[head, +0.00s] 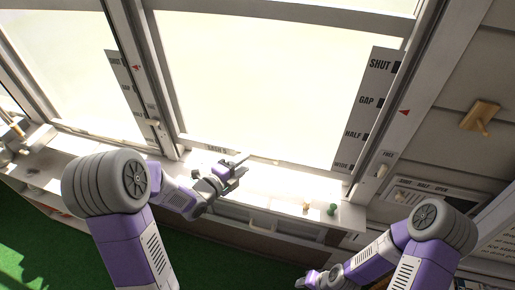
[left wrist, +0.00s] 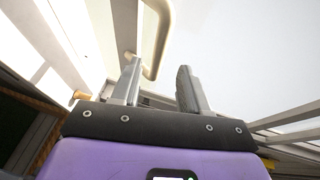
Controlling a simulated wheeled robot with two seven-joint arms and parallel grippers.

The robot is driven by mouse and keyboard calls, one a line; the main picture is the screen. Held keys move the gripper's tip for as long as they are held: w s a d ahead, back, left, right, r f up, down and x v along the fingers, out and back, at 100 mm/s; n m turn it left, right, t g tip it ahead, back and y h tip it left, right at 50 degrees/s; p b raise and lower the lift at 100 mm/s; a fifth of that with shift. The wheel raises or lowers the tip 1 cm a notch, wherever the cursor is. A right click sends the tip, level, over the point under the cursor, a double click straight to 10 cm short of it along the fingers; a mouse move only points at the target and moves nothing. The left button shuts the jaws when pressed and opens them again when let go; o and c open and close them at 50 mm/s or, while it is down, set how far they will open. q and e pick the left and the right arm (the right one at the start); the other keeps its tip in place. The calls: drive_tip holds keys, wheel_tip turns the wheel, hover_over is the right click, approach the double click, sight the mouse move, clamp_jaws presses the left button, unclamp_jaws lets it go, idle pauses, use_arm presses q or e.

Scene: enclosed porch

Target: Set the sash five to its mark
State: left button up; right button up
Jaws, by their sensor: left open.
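Sash five (head: 262,80) is a large bright pane with a "SASH 5" label on its bottom rail (head: 217,149). My left gripper (head: 238,166) is open near the bottom rail. In the left wrist view a cream bar handle (left wrist: 159,45) lies ahead of the left gripper (left wrist: 160,82), apart from the fingers. My right gripper (head: 308,281) is low; its jaws are unclear.
A sill (head: 285,190) runs below the window, with a small green object (head: 332,209) on it. A second scale plate (head: 130,90) stands left. A FREE lever (head: 383,169), a labelled panel (head: 430,190) and a brass wall fitting (head: 481,115) are right. Green floor (head: 215,262) is open.

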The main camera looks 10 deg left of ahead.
sight(256, 153)
use_arm(q)
drive_tip(key=x, duration=0.6)
drive_tip(key=shift+w+d+f, duration=0.1)
drive_tip(key=shift+w+d, duration=0.15)
drive_tip(key=shift+w, duration=0.05)
drive_tip(key=shift+c, duration=0.3)
clamp_jaws()
